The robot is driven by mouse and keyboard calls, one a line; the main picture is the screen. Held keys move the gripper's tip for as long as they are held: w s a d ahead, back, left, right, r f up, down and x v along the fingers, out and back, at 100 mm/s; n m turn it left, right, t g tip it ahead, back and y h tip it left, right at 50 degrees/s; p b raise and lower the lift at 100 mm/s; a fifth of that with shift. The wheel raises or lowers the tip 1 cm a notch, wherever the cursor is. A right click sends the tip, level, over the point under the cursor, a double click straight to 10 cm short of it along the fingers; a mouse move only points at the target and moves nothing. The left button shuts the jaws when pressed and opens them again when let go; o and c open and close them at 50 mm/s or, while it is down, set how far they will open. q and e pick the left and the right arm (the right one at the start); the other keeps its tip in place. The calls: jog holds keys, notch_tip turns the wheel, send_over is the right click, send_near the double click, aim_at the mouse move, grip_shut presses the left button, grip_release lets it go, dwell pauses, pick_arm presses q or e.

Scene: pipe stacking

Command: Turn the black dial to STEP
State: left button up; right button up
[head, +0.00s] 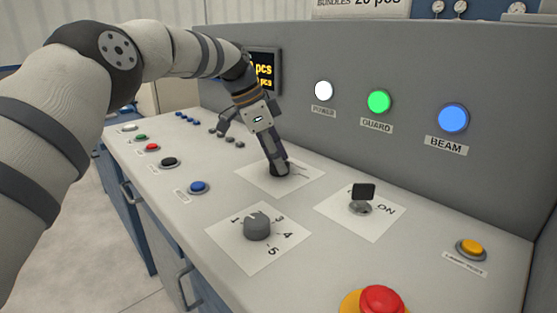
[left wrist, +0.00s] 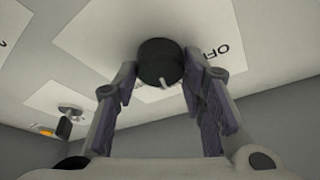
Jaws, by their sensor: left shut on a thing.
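The black dial (left wrist: 160,62) sits on a white label plate (left wrist: 95,35) between the fingers of my left gripper (left wrist: 160,88) in the left wrist view. The fingertips close on it from both sides. Its pale pointer mark faces the bottom of that picture. The word OFF shows on the plate to the right of the dial; I cannot read STEP. In the head view my left gripper (head: 279,170) reaches down onto the plate (head: 304,183) and hides most of the dial. My right gripper is not in view.
A grey numbered knob (head: 257,226), a key switch (head: 362,198), a yellow button (head: 471,249) and a red mushroom button (head: 381,300) stand nearby on the console top. Several small buttons line its left side. A grey upright panel (head: 310,60) with white, green and blue lamps rises behind.

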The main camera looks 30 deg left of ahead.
pick_arm(q)
jog(key=shift+f, duration=0.15)
dwell(0.3)
jog(key=o, duration=1.2)
jog(key=shift+c, duration=0.2)
jog(key=v, duration=1.2)
jog(key=shift+w, duration=0.1)
